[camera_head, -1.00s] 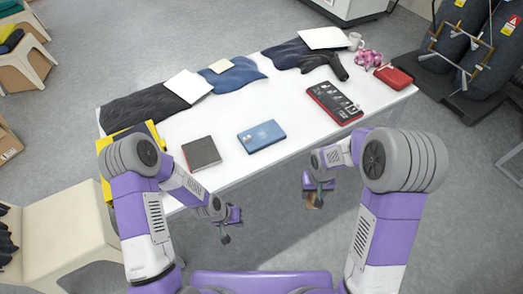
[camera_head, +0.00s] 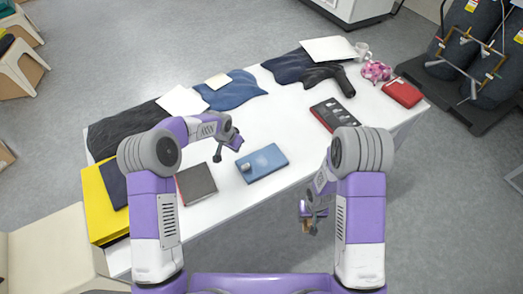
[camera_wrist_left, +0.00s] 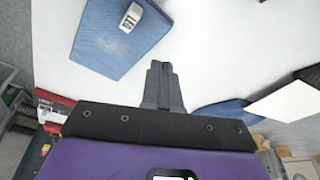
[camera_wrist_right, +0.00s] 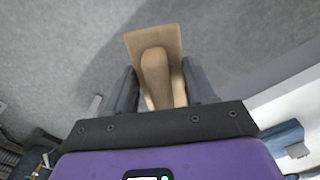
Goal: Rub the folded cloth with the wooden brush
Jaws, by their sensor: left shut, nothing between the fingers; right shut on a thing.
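The folded cloth (camera_head: 270,164) looks like a flat blue rectangle near the table's front edge. A small pale object (camera_head: 245,168) shows at its left end. The cloth (camera_wrist_left: 105,38) and pale object (camera_wrist_left: 131,17) also show in the left wrist view. My left gripper (camera_head: 217,157) is over the table, left of the cloth; its fingers (camera_wrist_left: 162,85) are shut and empty. My right gripper (camera_wrist_right: 155,88) is shut on the wooden brush (camera_wrist_right: 150,45), which has a flat plate and rounded handle. The brush (camera_head: 306,226) is in front of the table, over the floor, apart from the cloth.
A dark notebook-like piece (camera_head: 197,184) lies left of the cloth. A red-and-black case (camera_head: 336,114), black dryer-like item (camera_head: 330,75), red pouch (camera_head: 402,94) and spread garments (camera_head: 232,93) lie farther back. The white table (camera_head: 285,125) is clear behind the cloth.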

